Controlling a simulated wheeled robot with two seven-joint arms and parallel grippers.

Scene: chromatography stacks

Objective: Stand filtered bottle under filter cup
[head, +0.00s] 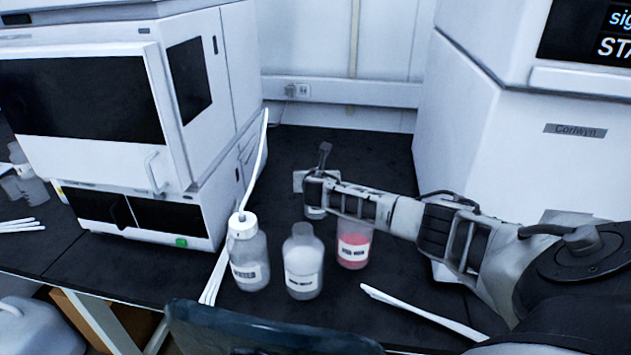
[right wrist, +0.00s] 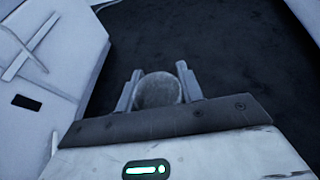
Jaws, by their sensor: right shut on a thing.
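My right gripper (head: 313,188) reaches in from the right over the bench, behind the bottles. In the right wrist view the gripper (right wrist: 157,76) has a round grey thing (right wrist: 158,92) between its fingers. In the head view the lower part of a small clear vessel (head: 315,212) shows under the gripper; the arm hides the rest, so I cannot tell whether it is the filtered bottle or the filter cup. A clear labelled bottle (head: 303,268), a white-capped bottle with a tube (head: 249,262) and a container of red liquid (head: 354,250) stand upright in front. My left gripper is out of view.
White instruments stand left (head: 90,100) and right (head: 560,160). White strips (head: 420,312) lie at the front right of the dark bench (head: 300,145). More vessels (head: 28,185) are at far left. The bench behind my right gripper is clear.

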